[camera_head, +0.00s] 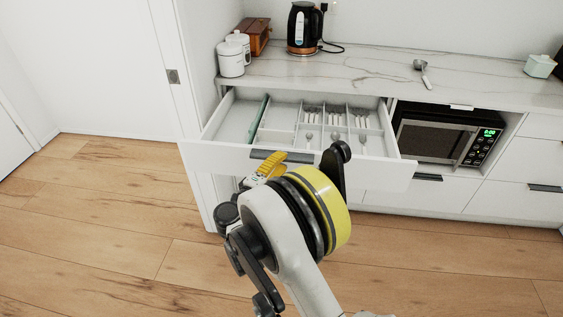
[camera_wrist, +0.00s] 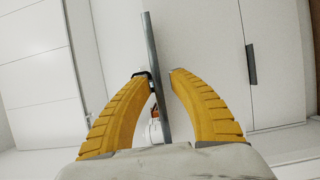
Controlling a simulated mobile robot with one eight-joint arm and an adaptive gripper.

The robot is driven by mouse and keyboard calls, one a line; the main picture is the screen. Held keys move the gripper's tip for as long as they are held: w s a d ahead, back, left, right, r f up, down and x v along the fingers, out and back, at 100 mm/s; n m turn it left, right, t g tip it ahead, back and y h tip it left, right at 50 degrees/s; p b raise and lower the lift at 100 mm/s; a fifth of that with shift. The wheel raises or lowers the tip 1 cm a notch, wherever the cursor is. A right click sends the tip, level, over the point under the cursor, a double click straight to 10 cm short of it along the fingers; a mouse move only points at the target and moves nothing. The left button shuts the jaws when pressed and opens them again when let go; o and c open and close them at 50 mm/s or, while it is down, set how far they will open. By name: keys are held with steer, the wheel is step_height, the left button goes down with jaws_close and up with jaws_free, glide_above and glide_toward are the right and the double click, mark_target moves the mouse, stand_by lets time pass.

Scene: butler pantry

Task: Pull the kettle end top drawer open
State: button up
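The top drawer (camera_head: 388,172) below the kettle (camera_head: 303,27) stands pulled far out, with its inside showing. Its dark bar handle (camera_head: 300,158) runs along the front and is partly hidden by my arm. My gripper (camera_head: 270,162) is at the left part of this handle. In the wrist view, the yellow fingers of my gripper (camera_wrist: 163,74) are spread on either side of the handle bar (camera_wrist: 152,45). The bar lies close to the left fingertip, and a gap shows at the right one. Whether the left finger touches it is unclear.
Cutlery (camera_head: 335,118) and a green item (camera_head: 258,118) lie in the drawer. A microwave (camera_head: 440,138) sits in an open bay to the right, near the drawer's side. White canisters (camera_head: 232,58) stand on the counter (camera_head: 380,65). Wooden floor (camera_head: 110,220) is clear at left.

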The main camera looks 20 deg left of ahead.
steer(key=s+a, duration=0.1)
steer(key=s, duration=1)
steer(key=shift+s+a, duration=0.35)
steer(key=shift+a, duration=0.05)
steer(key=w+d+r+m+g+h, duration=0.1)
steer(key=w+d+r+m+g, duration=0.2)
steer(key=d, duration=0.6)
steer(key=w+d+r+m+g+h, duration=0.1)
steer(key=w+d+r+g, duration=0.1)
steer(key=w+d+r, duration=0.6)
steer(key=s+d+r+m+g, duration=0.1)
steer(key=s+d+m+g, duration=0.15)
steer(key=d, duration=0.55)
steer(key=s+d+r+m+g, duration=0.15)
steer(key=s+d, duration=0.25)
steer(key=d, duration=0.5)
steer(key=s+d+m+y, duration=0.2)
steer(key=s+d+m, duration=0.2)
steer(key=s, duration=0.5)
steer(key=s+d+m+g+y, duration=0.1)
steer(key=s+d+m, duration=0.3)
steer(key=s+d, duration=0.4)
steer(key=shift+s+d+f+g+y, duration=0.3)
steer(key=shift+s+d+f+y, duration=0.1)
steer(key=shift+s+y, duration=0.5)
